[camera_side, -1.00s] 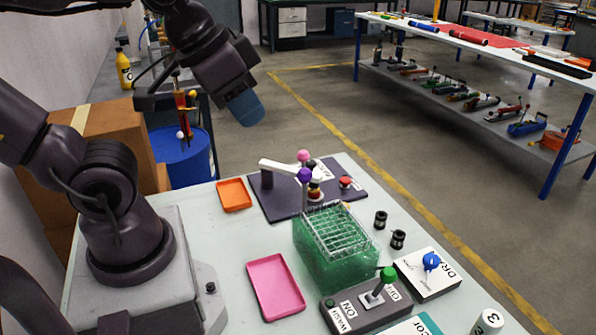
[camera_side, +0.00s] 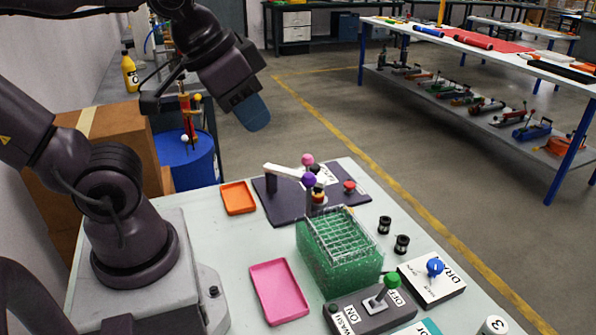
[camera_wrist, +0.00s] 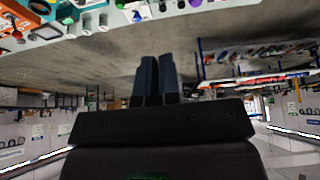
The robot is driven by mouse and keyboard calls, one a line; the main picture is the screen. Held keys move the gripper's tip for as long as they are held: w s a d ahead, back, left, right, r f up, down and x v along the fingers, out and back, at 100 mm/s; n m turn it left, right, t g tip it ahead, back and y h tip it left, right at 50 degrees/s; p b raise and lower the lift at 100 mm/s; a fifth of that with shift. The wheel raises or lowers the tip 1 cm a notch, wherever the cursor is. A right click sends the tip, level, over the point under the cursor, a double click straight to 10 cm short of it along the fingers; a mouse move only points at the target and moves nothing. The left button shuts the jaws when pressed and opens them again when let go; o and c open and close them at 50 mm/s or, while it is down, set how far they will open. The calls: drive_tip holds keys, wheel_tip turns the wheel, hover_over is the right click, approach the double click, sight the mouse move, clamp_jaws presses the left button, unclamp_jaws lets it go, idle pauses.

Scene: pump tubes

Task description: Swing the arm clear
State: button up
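My gripper (camera_side: 254,113) hangs in the air at upper centre of the side view, over the floor behind the worktable and above the tabletop's height. Its blue fingers lie side by side in the wrist view (camera_wrist: 158,75), with nothing seen between them. The green tube rack (camera_side: 335,262) with a wire grid top stands upright on the table, well below and apart from my gripper. Behind it is a dark plate (camera_side: 287,212) bearing a white arm (camera_side: 281,171) with a purple knob (camera_side: 309,180). I cannot make out any tubes in the rack.
An orange tray (camera_side: 238,198), a pink tray (camera_side: 279,291), a WASH switch box (camera_side: 372,308), a DRAIN box (camera_side: 437,284) and two black pieces (camera_side: 402,244) are on the table. A blue drum (camera_side: 190,160) and cardboard box (camera_side: 111,145) stand left of my gripper. Open floor lies to its right.

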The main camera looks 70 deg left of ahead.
drive_tip(key=o, duration=0.4)
drive_tip(key=shift+a+f, duration=0.1)
drive_tip(key=shift+a, duration=0.1)
drive_tip(key=shift+c, duration=0.2)
drive_tip(key=o, duration=0.6)
drive_tip(key=shift+w+a+f+n+g, duration=0.6)
drive_tip(key=shift+w+a+f+g, duration=0.15)
drive_tip(key=shift+a+f, duration=0.2)
drive_tip(key=shift+c, duration=0.2)
drive_tip(key=n+g, duration=0.1)
drive_tip(key=g, duration=0.3)
approach(307, 159)
drive_tip(key=shift+w+a, duration=0.25)
drive_tip(key=shift+a, duration=0.25)
drive_tip(key=shift+w+r, duration=0.1)
drive_tip(key=shift+r, duration=0.05)
drive_tip(key=shift+m, duration=0.3)
wheel_tip(307, 159, down, 13)
drive_tip(key=shift+r, duration=0.1)
clamp_jaws()
